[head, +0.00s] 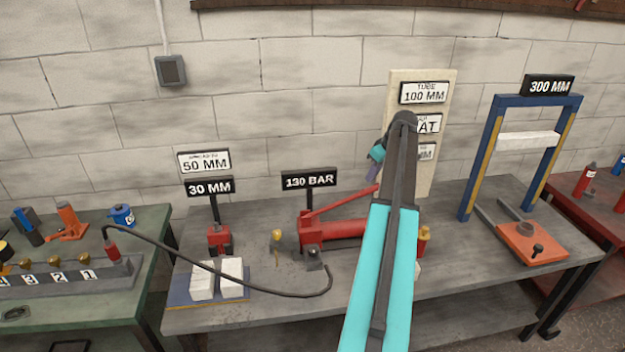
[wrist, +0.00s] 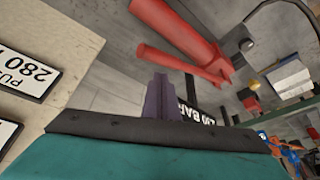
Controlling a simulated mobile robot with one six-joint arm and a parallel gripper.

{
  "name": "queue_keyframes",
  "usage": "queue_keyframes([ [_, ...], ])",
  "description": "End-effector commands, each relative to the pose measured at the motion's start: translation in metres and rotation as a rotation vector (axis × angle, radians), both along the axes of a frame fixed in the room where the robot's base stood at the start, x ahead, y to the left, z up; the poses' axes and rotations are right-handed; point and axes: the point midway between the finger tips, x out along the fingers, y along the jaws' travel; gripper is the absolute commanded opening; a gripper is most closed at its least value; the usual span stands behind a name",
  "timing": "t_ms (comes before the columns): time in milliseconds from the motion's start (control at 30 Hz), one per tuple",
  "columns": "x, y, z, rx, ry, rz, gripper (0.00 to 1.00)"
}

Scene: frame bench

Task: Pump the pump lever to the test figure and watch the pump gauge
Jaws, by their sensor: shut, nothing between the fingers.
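The red pump (head: 335,229) stands on the middle bench. Its thin red pump lever (head: 340,204) slants up to the right, and its far end passes behind my arm. The lever also shows in the wrist view (wrist: 178,61), above my fingers, beside the thicker pump body (wrist: 172,28). The black pump gauge sign (head: 309,180) reads 130 BAR; in the wrist view my fingers partly cover it. My gripper (head: 373,172) is shut and empty, with purple fingers near the lever's upper end. The fingers also show in the wrist view (wrist: 161,98). I cannot tell whether they touch the lever.
A pale board (head: 440,85) behind my arm carries white plates; one in the wrist view (wrist: 25,72) reads 280, cut off. A blue press frame (head: 492,150) stands right. A hose runs to the green bench (head: 85,305) at left. A small red jack (head: 220,240) stands left of the pump.

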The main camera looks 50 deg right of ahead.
Motion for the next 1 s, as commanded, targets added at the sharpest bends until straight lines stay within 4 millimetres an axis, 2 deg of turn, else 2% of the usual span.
queue_keyframes([
  [233, 0.0003, 0.0004, 0.0127, 0.001, 0.0, 0.0, 0.0],
  [1000, 0.0004, 0.0004, 0.0127, 0.001, 0.0, 0.0, 0.0],
])
